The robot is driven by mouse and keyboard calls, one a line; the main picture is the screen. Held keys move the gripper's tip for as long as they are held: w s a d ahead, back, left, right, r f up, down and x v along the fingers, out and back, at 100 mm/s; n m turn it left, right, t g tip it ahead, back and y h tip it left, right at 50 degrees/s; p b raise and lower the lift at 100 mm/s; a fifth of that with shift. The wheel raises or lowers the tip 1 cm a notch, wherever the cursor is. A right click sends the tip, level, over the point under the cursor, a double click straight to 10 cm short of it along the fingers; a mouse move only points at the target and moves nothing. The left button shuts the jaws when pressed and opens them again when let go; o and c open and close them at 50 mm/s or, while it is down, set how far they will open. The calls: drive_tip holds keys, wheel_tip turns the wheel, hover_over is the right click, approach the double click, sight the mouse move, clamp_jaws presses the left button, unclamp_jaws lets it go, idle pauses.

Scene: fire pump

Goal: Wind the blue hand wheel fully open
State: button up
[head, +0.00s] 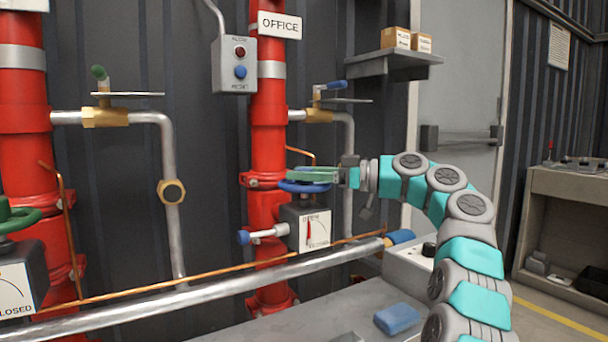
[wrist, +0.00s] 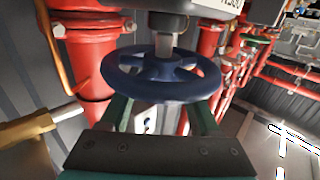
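The blue hand wheel (head: 303,187) sits on top of a dark valve box on the right-hand red pipe. The box's white dial (head: 316,231) has a red needle standing close to upright at its left side; "CLOSED" is printed low on the dial. My gripper (head: 306,174) reaches in from the right, its green fingers level and at the wheel's top. In the wrist view the wheel (wrist: 160,88) is close ahead, and the fingers of my gripper (wrist: 162,108) are spread wide, one toward each side of it. The fingertips are partly hidden by the rim, so contact is unclear.
A grey pipe (head: 200,294) and a thin copper line cross in front of the red pipes. A blue-handled side valve (head: 265,234) sticks out left of the dial. A green hand wheel (head: 18,219) is at far left. A blue block (head: 397,319) lies on the grey bench below.

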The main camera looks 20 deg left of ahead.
drive_tip(key=shift+o, duration=0.8)
drive_tip(key=shift+d, duration=0.15)
drive_tip(key=d, duration=0.7)
drive_tip(key=shift+w+d, duration=0.3)
drive_tip(key=shift+w, duration=0.05)
